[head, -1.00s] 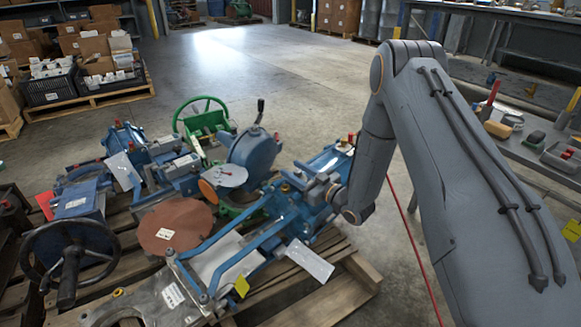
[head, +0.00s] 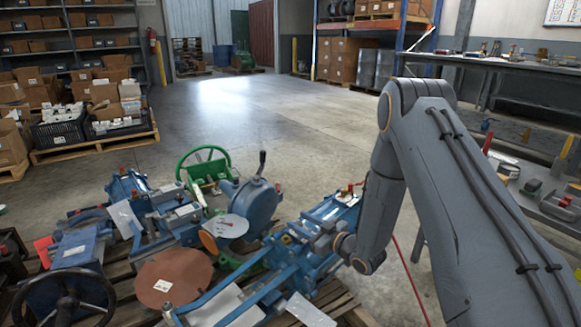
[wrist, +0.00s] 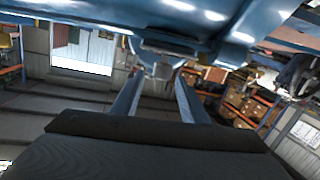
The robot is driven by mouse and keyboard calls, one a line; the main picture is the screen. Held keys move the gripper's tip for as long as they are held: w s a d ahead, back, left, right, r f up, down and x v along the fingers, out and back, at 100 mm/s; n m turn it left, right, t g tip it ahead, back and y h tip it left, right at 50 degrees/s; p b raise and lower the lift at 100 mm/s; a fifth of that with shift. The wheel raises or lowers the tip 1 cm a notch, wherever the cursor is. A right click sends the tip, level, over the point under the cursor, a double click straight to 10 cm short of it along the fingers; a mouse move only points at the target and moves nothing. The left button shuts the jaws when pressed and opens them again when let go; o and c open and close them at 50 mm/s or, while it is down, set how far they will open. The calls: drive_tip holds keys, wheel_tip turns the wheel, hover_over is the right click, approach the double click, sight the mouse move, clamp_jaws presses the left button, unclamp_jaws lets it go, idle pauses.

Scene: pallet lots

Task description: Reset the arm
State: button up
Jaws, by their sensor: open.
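My arm reaches down from the right in the head view, bent at the elbow, with its wrist beside the blue machine (head: 318,240) on the pallet. My gripper (wrist: 158,85) shows in the wrist view with its two fingers apart. Blue painted metal (wrist: 150,18) fills the top of the wrist view, very close to the fingertips. I cannot tell whether the fingertips touch it. In the head view the gripper itself is hidden behind the machine and my wrist.
A workbench (head: 515,66) with tools stands at the right. Crates on a pallet (head: 95,150) are at the left. The floor behind is open.

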drive_tip(key=a+r+m+g+h, duration=0.1)
drive_tip(key=a+r+g+h, duration=0.1)
drive_tip(key=a+r+h, duration=0.4)
drive_tip(key=s+a+r+m+g+h, duration=0.1)
drive_tip(key=s+r+g, duration=0.1)
drive_tip(key=s+r, duration=0.6)
drive_tip(key=s+r+m+g+h, duration=0.1)
drive_tip(key=s+r+g, duration=0.2)
drive_tip(key=s, duration=1)
drive_tip(key=s+r+g, duration=0.2)
drive_tip(key=s+g, duration=0.1)
drive_tip(key=s, duration=1)
drive_tip(key=s+r+m+g+h, duration=0.1)
drive_tip(key=s+r+g, duration=0.2)
drive_tip(key=s, duration=1)
drive_tip(key=d+r+m+h+p, duration=0.1)
drive_tip(key=d+r+m+p, duration=0.2)
drive_tip(key=d+r+p, duration=0.7)
drive_tip(key=d+r+m+h+p, duration=0.1)
drive_tip(key=d+r+p, duration=0.9)
drive_tip(key=p, duration=1.5)
wheel_tip(320, 180, up, 5)
drive_tip(key=shift+d+r+m, duration=0.1)
drive_tip(key=shift+d+m, duration=0.05)
drive_tip(key=shift+m, duration=0.75)
drive_tip(key=shift+c, duration=0.4)
